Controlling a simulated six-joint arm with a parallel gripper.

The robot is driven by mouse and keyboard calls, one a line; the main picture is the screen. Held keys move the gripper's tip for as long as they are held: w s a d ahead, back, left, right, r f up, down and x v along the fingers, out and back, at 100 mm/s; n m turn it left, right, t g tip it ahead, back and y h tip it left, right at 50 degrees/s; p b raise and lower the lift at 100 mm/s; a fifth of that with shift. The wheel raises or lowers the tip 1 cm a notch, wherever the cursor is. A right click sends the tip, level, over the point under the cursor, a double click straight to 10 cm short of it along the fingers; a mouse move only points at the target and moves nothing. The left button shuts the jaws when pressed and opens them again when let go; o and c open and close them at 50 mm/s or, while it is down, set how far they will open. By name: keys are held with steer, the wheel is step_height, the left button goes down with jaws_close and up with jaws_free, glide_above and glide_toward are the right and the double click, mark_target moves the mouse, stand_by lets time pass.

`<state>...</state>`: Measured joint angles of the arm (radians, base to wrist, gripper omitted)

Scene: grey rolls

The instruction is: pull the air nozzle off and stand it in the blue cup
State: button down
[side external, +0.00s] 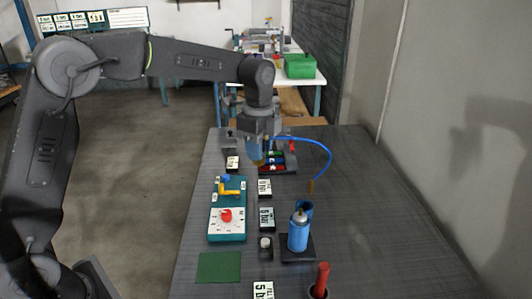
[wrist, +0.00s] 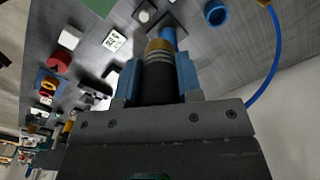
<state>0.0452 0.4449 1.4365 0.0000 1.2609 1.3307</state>
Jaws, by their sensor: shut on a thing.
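My gripper (side external: 258,160) is shut on a dark, round piece with a brass collar, which I take to be the air nozzle (wrist: 158,80). It lies between the blue fingers in the wrist view (wrist: 158,88). A blue part shows just beyond the collar; I cannot tell whether it belongs to the nozzle. The blue cup (side external: 308,205) stands upright on the table, partly hidden behind a blue can in the side view. Its round opening shows at the top of the wrist view (wrist: 215,12). My gripper is above the table, behind and left of the cup, apart from it.
A blue hose (side external: 328,160) arcs right of my gripper to a brass end (side external: 310,187) above the cup area. The blue can (side external: 298,234) stands in front of the cup. A teal panel with a red knob (side external: 226,215), label blocks and a parts tray (side external: 290,166) are nearby.

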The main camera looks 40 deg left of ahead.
step_height(320, 180, down, 6)
steer(key=shift+f, duration=0.15)
stand_by(1.1)
steer(key=w+d+f, duration=0.2)
steer(key=w+f, duration=0.1)
steer(key=w, duration=0.4)
steer(key=w+d+f, duration=0.3)
steer(key=w, duration=0.4)
steer(key=shift+f, duration=0.4)
steer(key=shift+w+d, duration=0.1)
steer(key=shift+f, duration=0.1)
